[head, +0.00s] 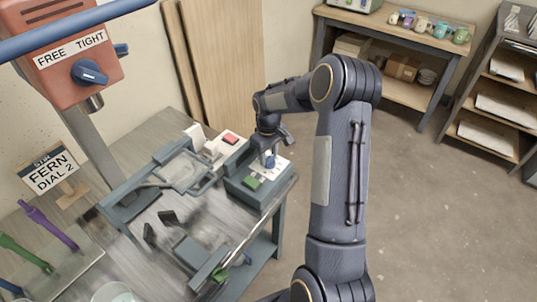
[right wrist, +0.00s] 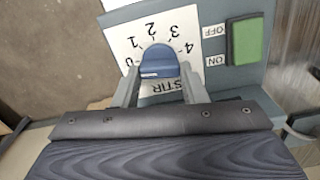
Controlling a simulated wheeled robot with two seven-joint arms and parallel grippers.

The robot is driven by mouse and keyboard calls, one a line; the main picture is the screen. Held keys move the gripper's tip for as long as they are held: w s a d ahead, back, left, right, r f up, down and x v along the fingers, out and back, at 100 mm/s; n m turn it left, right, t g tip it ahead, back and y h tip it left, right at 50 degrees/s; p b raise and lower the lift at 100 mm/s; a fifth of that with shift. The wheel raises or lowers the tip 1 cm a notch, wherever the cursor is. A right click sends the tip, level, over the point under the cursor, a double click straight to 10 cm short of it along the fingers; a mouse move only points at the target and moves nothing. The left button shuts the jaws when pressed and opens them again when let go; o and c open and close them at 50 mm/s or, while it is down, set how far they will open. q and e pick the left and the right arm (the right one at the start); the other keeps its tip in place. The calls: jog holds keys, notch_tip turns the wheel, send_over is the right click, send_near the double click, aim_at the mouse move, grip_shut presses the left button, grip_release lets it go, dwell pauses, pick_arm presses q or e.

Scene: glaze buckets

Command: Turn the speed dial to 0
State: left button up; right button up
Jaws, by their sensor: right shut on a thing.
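The speed dial (right wrist: 157,60) is a blue knob on a white scale plate (right wrist: 122,45) marked 0 to 4 and STIR, upside down in the right wrist view. My right gripper (right wrist: 159,74) is shut on the dial, one finger on each side of it. A small pale mark shows on the dial's near side, but I cannot tell which number it points to. In the head view, my right gripper (head: 268,143) reaches down to the blue dial (head: 270,161) on the grey control box (head: 238,190). My left gripper is not in view.
A green switch (right wrist: 246,40) with OFF and ON labels sits beside the dial. A sign (head: 50,170) reads FERN, DIAL 2. An orange unit (head: 70,62) with a blue FREE/TIGHT knob stands at left.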

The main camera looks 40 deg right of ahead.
jog(key=shift+w, duration=0.1)
jog(key=o, duration=1)
notch_tip(320, 180, up, 7)
jog(key=shift+f, duration=0.1)
jog(key=shift+r, duration=0.55)
